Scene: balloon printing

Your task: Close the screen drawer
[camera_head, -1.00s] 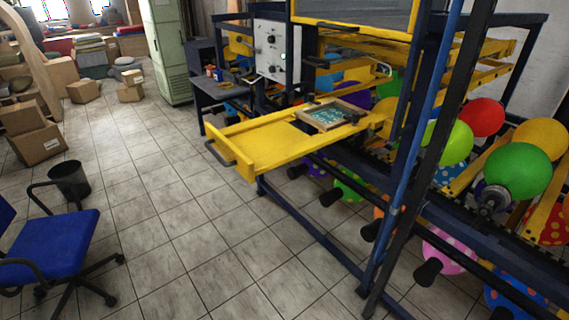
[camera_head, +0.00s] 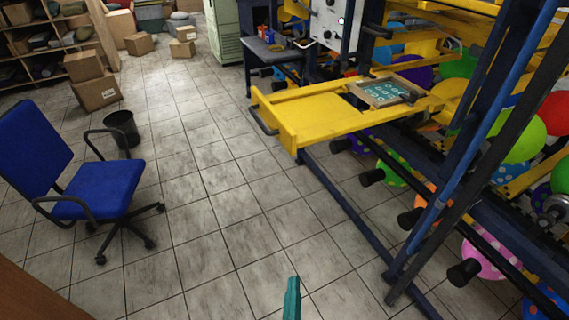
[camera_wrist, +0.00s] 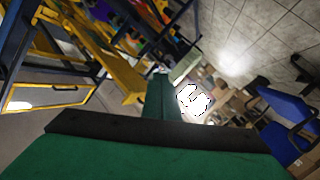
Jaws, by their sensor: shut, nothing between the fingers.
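The yellow screen drawer (camera_head: 310,125) sticks out to the left from the machine in the head view. It has a dark handle (camera_head: 263,121) on its outer end, and a framed screen with a teal pattern (camera_head: 386,91) lies on its inner part. My gripper (camera_head: 292,282) shows as a teal tip at the bottom of the head view, over the floor and well apart from the drawer. In the wrist view my gripper (camera_wrist: 161,82) is shut and empty, its green fingers together. Yellow machine parts show beyond it, tilted.
A blue office chair (camera_head: 95,185) and a black bin (camera_head: 122,130) stand on the left. Dark rollers and blue posts (camera_head: 470,150) of the machine stand on the right. Tiled floor (camera_head: 225,215) lies open between chair and drawer. Cardboard boxes (camera_head: 95,92) are at the back left.

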